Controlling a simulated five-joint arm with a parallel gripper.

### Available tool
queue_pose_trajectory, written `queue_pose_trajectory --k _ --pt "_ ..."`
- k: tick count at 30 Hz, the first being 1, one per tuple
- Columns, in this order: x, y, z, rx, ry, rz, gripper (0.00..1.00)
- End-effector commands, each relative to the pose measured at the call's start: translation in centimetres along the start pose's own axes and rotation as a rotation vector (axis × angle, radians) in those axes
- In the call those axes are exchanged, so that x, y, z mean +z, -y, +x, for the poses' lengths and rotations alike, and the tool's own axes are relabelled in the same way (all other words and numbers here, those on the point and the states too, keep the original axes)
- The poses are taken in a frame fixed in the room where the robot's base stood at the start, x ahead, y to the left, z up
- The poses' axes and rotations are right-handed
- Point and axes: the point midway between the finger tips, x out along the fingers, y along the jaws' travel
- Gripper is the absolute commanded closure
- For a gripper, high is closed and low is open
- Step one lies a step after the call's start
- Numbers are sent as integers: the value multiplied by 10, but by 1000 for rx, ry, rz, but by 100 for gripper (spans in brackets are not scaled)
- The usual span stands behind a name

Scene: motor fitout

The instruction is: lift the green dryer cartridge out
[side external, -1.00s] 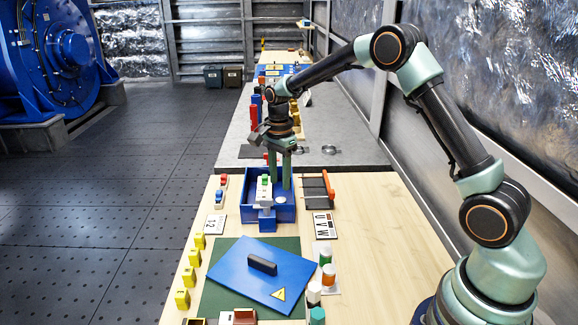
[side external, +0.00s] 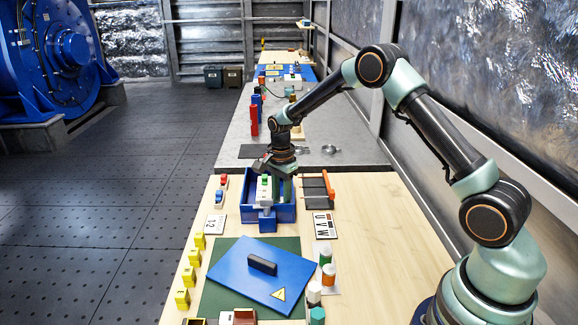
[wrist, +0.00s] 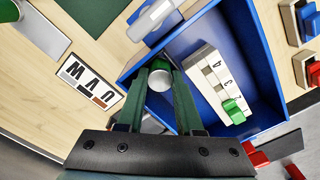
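The dryer cartridge (wrist: 160,78) shows in the wrist view as a small round pale top with a hint of green at its rim. It stands in the blue box (wrist: 268,75) near the box's wall. My gripper (wrist: 160,86) is low over the box, its two green fingers apart, one on each side of the cartridge. I cannot tell whether they touch it. In the side view my gripper (side external: 282,184) reaches down into the blue box (side external: 284,214), and its fingertips and the cartridge are hidden.
A white numbered block (wrist: 210,80) with a green clip (wrist: 233,111) stands in the box beside my gripper. A U V W plate (wrist: 90,82) lies outside. A blue cover plate (side external: 262,272) lies on the green mat. Yellow pieces (side external: 188,276) line the table's left edge.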

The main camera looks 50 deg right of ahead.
Motion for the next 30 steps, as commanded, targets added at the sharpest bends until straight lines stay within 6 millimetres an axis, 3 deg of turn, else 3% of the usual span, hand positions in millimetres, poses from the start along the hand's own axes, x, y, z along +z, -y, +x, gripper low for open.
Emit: queue_pose_trajectory --k 11,17,23,30 --pt "0 0 -1 0 0 0 100" --pt "0 1 -14 -2 0 0 100" --pt "0 1 -46 -5 -1 0 100" --pt "0 2 -105 -7 -1 0 100"
